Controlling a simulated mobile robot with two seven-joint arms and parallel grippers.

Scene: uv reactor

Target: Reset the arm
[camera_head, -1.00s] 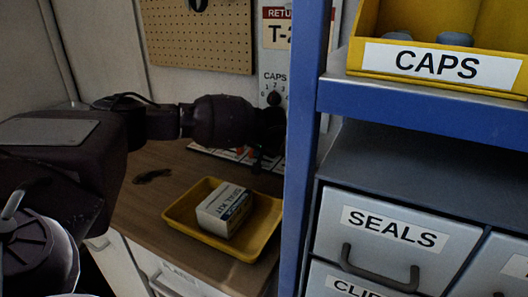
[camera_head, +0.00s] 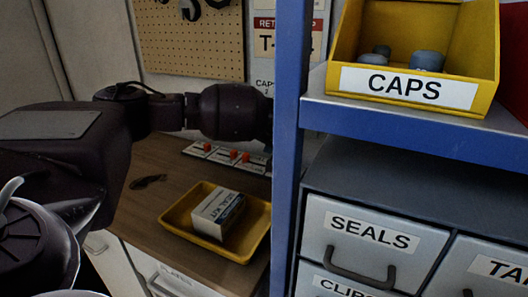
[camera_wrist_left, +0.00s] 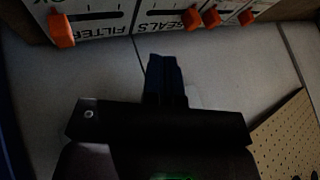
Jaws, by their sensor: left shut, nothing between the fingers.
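My left arm reaches in from the left in the head view, over the wooden counter (camera_head: 140,205). Its end passes behind the blue shelf post (camera_head: 287,150), which hides the gripper there. In the left wrist view my left gripper (camera_wrist_left: 165,78) shows with its dark fingers together and nothing held. It is close to a white slider panel (camera_wrist_left: 110,18) with orange knobs, labelled FILTER and SEALS upside down. The panel (camera_head: 228,157) also shows in the head view, below the arm. My right gripper is not in view.
A yellow tray (camera_head: 180,225) with a white box (camera_head: 218,213) in it stands on the counter. A small dark object (camera_head: 148,181) lies to its left. A yellow CAPS bin (camera_head: 408,85) stands on the blue shelf at right, above grey drawers (camera_head: 370,240). A pegboard (camera_wrist_left: 290,135) is near the gripper.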

